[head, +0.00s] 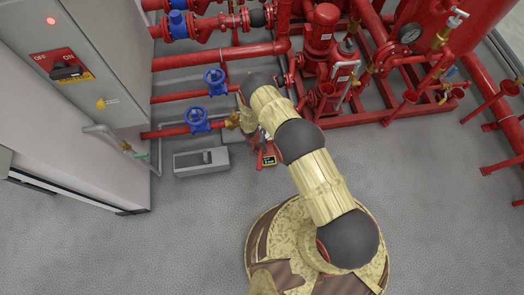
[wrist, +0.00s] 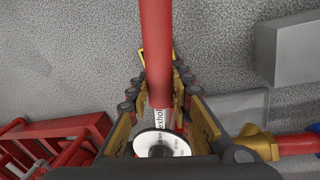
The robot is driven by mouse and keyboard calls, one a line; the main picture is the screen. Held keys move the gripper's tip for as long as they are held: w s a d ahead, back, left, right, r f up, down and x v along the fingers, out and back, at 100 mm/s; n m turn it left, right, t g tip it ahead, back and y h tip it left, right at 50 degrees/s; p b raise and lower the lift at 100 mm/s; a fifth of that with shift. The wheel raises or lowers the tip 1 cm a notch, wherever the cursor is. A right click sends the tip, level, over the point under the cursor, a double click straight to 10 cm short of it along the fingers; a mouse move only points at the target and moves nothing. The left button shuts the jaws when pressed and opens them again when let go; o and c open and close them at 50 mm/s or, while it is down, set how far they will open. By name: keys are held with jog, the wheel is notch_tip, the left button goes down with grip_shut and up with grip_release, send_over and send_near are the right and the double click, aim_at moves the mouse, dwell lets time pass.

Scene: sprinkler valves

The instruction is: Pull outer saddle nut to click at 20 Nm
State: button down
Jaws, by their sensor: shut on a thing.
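My gripper (wrist: 160,92) is shut on a red bar-shaped tool (wrist: 156,45) with a white printed label. The tool runs away from me between the dark fingers. A white disc (wrist: 162,143) with a dark centre shows low between the fingers. A yellow edge shows behind the red bar. In the head view, my arm partly covers the gripper, and a small yellow-edged display (head: 269,160) shows just below it. A brass fitting (head: 233,120) lies to its left; a brass fitting (wrist: 258,140) also shows right of the fingers. I cannot pick out the saddle nut.
Blue handwheel valves (head: 196,120) sit on red pipes at the left. A grey box (head: 201,162) lies on the floor below them. A grey control cabinet (head: 75,80) stands at far left. Red pumps (head: 320,45) and pipework fill the back right. The floor at lower right is clear.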

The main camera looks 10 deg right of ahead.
jog(key=shift+w+a, duration=0.15)
jog(key=shift+a, duration=0.2)
jog(key=shift+s+d+n+p, duration=0.25)
jog(key=shift+d+n+p, duration=0.1)
jog(key=shift+d, duration=0.4)
dwell(0.5)
jog(key=shift+r, duration=0.15)
